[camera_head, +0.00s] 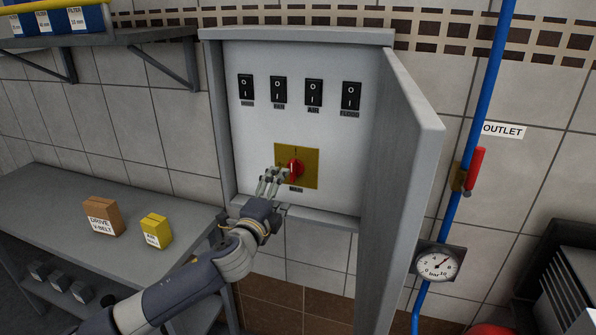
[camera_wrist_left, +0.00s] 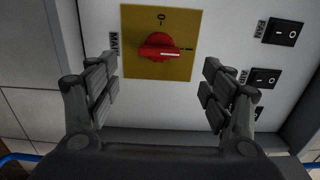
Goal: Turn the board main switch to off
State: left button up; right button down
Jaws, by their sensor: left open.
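The main switch is a red rotary knob (camera_head: 295,170) on a yellow plate (camera_head: 311,154) low in the open cabinet, above a label. In the left wrist view the knob (camera_wrist_left: 157,47) has a white line pointing right, toward the "I" mark; the "0" mark is at the top of the plate (camera_wrist_left: 133,70). My left gripper (camera_head: 272,178) is open, just left of the knob in the head view. In the wrist view its fingers (camera_wrist_left: 160,68) stand wide apart on either side below the knob, apparently not touching it. My right gripper is not in view.
Several black rocker switches (camera_head: 313,92) line the panel's top. The grey cabinet door (camera_head: 405,150) stands open on the right. A blue pipe (camera_head: 485,90) with a red valve handle (camera_head: 476,168) and a gauge (camera_head: 437,264) is beyond it. A bench (camera_head: 150,195) with two boxes is left.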

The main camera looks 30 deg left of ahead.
aim_at(291, 173)
pick_arm(q)
jog(key=p+x, duration=0.2)
jog(key=x, duration=0.6)
jog(key=shift+w+a+f, duration=0.1)
jog(key=shift+w+a, duration=0.05)
jog(key=shift+w, duration=0.55)
jog(key=shift+c, duration=0.5)
jog(key=c, duration=1)
